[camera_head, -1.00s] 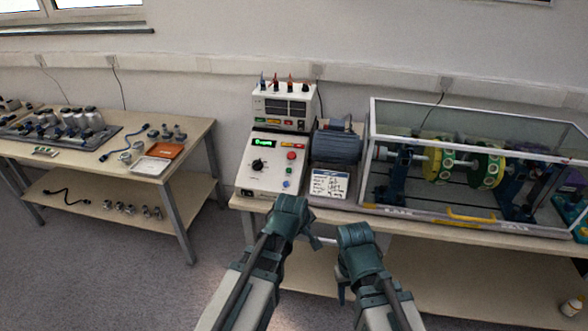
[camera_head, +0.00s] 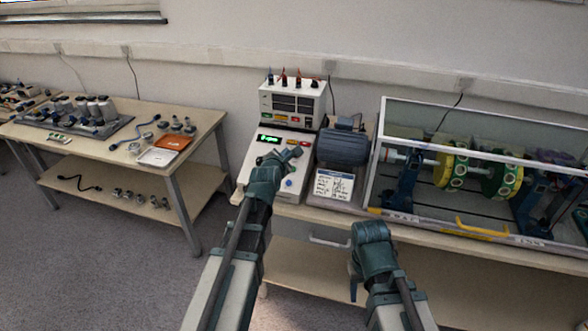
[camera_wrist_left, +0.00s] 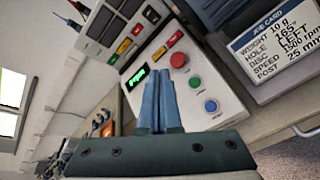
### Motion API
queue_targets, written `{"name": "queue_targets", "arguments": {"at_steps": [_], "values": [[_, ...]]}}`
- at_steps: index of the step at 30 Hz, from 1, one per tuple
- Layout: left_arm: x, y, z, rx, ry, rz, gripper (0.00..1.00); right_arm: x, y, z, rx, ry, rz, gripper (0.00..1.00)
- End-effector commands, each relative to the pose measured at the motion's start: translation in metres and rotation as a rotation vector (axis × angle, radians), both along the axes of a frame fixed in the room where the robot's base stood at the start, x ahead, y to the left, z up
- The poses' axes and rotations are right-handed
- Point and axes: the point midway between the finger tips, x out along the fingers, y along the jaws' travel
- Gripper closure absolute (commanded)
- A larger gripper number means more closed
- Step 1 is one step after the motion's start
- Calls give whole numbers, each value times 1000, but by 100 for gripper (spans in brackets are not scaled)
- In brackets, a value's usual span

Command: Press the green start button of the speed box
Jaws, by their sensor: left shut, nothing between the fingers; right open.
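The speed box (camera_head: 244,172) is a white box with a sloped front and a lit green display (camera_head: 270,139), on the bench. My left gripper (camera_head: 292,154) reaches over its panel and hides the green start button in the head view. In the left wrist view the green start button (camera_wrist_left: 195,82) lies between the red button (camera_wrist_left: 178,60) and the blue button (camera_wrist_left: 210,105). My left gripper (camera_wrist_left: 152,76) is shut and empty, its tips left of the green button; contact with the panel cannot be told. My right gripper (camera_head: 354,288) is open, low in front of the bench.
A meter unit (camera_head: 292,103) with plugs stands behind the speed box. A dark motor (camera_head: 342,148) and a job card (camera_head: 332,187) are to its right, then a clear-walled rig (camera_head: 455,205) with coloured discs. A side table (camera_head: 95,150) holds parts at left.

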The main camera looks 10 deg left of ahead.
Motion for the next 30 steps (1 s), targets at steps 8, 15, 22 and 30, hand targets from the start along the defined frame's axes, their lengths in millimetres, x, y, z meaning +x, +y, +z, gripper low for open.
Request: {"name": "queue_targets", "arguments": {"at_steps": [8,15,22,30], "values": [[0,-1,-1,2,2,-2,100,0,0,-1,0,0,0,50],[5,-1,-14,3,3,-3,100,0,0,-13,0,0,0,50],[17,-1,-39,4,3,-3,100,0,0,-39,0,0,0,50],[32,-2,-72,4,3,-3,100,0,0,-71,0,0,0,50]]}}
